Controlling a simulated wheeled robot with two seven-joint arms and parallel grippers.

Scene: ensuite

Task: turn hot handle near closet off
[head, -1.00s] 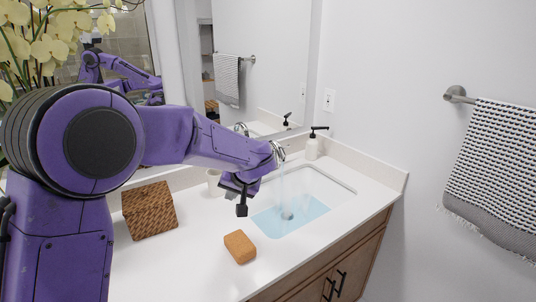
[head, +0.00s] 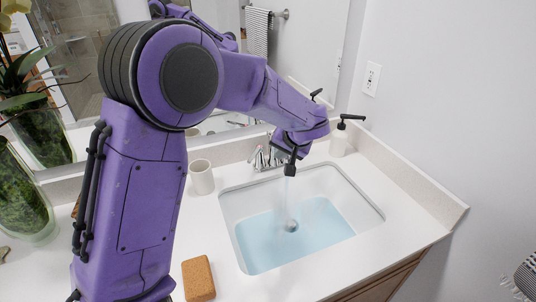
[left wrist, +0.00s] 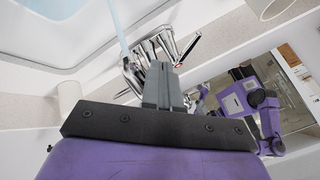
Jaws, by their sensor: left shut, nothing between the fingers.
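The chrome faucet (head: 262,157) stands behind the sink (head: 240,235), and a stream of water falls from it into the basin, where water stands. In the head view my left gripper (head: 291,168) is at the faucet, pointing down, and hides part of it. In the left wrist view the shut, empty fingers (left wrist: 161,85) are in front of the faucet's chrome handles and spout (left wrist: 150,48). I cannot tell whether they touch a handle. A small red mark shows near the base of one handle (left wrist: 180,60). My right gripper is not in view.
A white cup (head: 201,177) stands left of the sink, and a soap dispenser (head: 338,142) stands behind it on the right. An orange sponge (head: 198,278) lies at the front. A glass vase (head: 22,195) is at the far left. The mirror is close behind the faucet.

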